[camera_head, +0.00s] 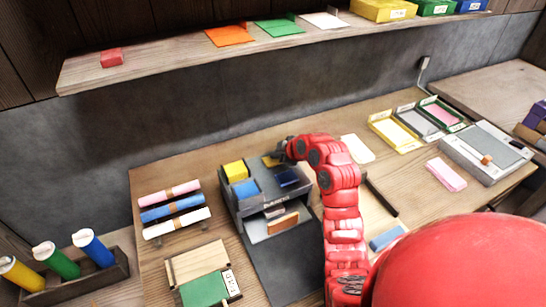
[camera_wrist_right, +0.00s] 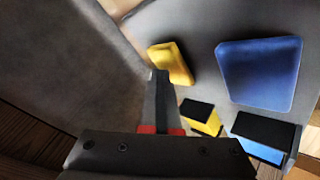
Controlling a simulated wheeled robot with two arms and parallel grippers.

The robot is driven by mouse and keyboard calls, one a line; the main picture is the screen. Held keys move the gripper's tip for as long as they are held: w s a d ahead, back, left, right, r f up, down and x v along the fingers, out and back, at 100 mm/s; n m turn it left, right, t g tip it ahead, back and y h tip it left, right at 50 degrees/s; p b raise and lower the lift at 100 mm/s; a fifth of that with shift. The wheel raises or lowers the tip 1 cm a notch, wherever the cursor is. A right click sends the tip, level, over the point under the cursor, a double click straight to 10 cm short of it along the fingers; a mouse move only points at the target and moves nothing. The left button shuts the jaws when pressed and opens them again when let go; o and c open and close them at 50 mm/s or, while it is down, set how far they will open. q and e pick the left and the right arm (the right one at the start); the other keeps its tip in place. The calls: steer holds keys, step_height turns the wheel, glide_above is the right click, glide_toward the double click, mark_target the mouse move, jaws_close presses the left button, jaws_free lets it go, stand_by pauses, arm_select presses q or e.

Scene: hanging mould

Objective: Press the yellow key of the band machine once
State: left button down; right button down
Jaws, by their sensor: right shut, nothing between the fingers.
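The band machine (camera_head: 277,243) is a grey box on the wooden table, left of my right arm. In the wrist view its yellow key (camera_wrist_right: 172,62) sits on the grey panel beside a larger blue key (camera_wrist_right: 260,72). My right gripper (camera_wrist_right: 158,76) is shut and empty. Its fingertips overlap the lower left edge of the yellow key in the wrist view; I cannot tell whether they touch it. My left gripper is not in view.
Yellow (camera_head: 235,171) and blue (camera_head: 246,188) blocks stand at the machine's left side. Rolled bands (camera_head: 172,210) lie left of it, a green card (camera_head: 205,290) in front. Trays (camera_head: 395,131) stand to the right. A shelf (camera_head: 170,70) runs along the wall above.

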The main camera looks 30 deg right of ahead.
mark_target(276, 161)
steer(key=shift+r, duration=1.25)
step_height(276, 161, up, 5)
steer(key=shift+f, duration=0.1)
stand_by(0.8)
